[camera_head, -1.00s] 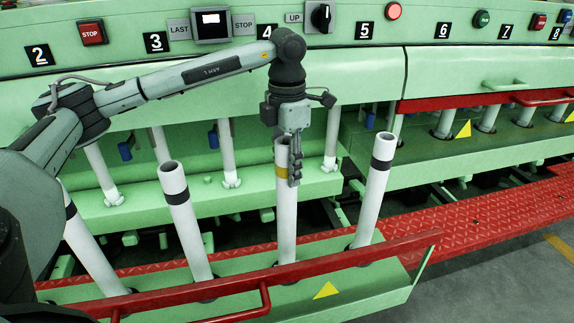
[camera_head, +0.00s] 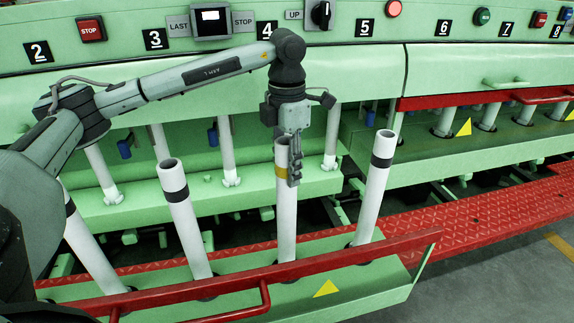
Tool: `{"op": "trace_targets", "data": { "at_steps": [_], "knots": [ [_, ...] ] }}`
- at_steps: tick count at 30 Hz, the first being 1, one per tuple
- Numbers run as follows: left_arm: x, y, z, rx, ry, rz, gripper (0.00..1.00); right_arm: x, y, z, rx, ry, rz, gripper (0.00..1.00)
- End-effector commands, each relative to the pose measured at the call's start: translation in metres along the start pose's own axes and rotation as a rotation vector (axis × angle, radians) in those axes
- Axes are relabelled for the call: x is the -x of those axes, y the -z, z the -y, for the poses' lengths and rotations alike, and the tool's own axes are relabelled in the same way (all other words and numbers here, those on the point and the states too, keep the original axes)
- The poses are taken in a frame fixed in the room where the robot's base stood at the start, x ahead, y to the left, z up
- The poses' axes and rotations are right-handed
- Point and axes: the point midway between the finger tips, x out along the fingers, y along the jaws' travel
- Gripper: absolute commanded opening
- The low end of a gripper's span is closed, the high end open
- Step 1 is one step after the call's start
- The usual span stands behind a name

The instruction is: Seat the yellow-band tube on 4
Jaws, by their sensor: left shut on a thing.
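The yellow-band tube (camera_head: 286,222) is white with a yellow band near its top. It stands upright in the green front rail (camera_head: 330,271), between two black-band tubes. The number 4 label (camera_head: 267,30) is on the green machine panel above and behind, partly beside my arm. My right gripper does not show.
Black-band tubes stand left (camera_head: 184,215) and right (camera_head: 373,195) of the yellow-band one, with another at far left (camera_head: 92,250). A red bar (camera_head: 240,280) crosses in front of the tubes. White tubes stand on a green ledge (camera_head: 205,196) behind. A red tread plate (camera_head: 480,225) lies at right.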

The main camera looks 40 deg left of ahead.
Motion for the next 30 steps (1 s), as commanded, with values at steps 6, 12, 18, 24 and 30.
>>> {"op": "trace_targets", "data": {
  "at_steps": [6,12,18,24,30],
  "knots": [
    [-0.008,0.0,0.0,0.0,0.0,0.001,0.0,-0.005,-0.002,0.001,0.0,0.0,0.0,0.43],
    [-0.014,0.0,0.0,-0.001,0.0,0.001,0.0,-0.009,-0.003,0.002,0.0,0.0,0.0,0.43],
    [-0.016,0.0,0.0,-0.001,0.0,0.001,0.0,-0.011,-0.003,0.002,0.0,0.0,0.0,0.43],
    [-0.017,0.0,0.0,0.0,0.0,0.001,0.42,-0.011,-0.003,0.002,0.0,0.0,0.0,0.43],
    [-0.017,0.0,0.0,0.0,0.0,0.0,0.62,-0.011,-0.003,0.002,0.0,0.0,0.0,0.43]
  ]
}}
